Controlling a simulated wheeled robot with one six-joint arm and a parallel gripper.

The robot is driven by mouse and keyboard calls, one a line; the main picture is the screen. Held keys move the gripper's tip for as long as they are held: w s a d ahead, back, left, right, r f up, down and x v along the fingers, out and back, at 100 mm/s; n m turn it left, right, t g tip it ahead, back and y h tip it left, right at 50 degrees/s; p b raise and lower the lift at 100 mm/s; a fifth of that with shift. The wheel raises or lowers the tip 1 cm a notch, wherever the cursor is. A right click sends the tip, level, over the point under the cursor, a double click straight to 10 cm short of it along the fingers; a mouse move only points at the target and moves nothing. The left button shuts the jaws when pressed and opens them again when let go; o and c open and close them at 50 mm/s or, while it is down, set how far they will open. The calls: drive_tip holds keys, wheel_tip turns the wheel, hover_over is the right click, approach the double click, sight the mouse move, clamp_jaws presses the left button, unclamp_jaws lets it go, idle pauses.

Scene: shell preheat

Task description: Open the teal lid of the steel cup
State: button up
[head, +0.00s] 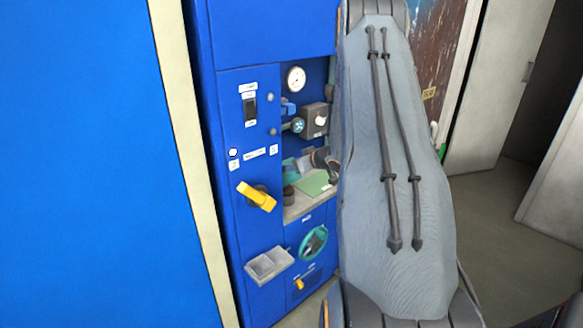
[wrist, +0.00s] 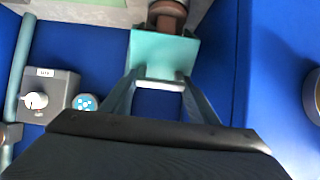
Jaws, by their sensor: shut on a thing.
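My gripper (wrist: 160,80) is shut on the teal lid (wrist: 165,48) in the wrist view, with a finger at each side of its near edge. In the head view my gripper (head: 318,160) is partly hidden by my arm, inside the recess of the blue cabinet. Teal of the lid (head: 290,166) shows beside it there. A brownish round body (wrist: 167,14) sits at the lid's far edge in the wrist view. I cannot tell whether it is part of the steel cup, and no steel surface shows clearly.
A grey box with a white knob (wrist: 36,101) and a blue-faced knob (wrist: 85,102) are on the recess wall. A yellow lever (head: 257,197) stands out from the blue cabinet's front. A teal handwheel (head: 314,243) and a grey tray (head: 268,263) are lower down.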

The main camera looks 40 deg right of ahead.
drive_tip(key=w+r, duration=0.1)
drive_tip(key=w, duration=0.1)
drive_tip(key=w+r+p, duration=0.1)
drive_tip(key=w, duration=0.2)
drive_tip(key=w+a+r, duration=0.1)
drive_tip(key=w, duration=0.2)
drive_tip(key=shift+r+p, duration=0.3)
drive_tip(key=shift+p, duration=0.05)
drive_tip(key=shift+w+a+r, duration=0.1)
drive_tip(key=shift+w, duration=1.35)
drive_tip(key=o, duration=1.5)
drive_tip(key=shift+b+v, duration=0.8)
drive_tip(key=shift+v, duration=3.05)
drive_tip(key=shift+s, duration=0.1)
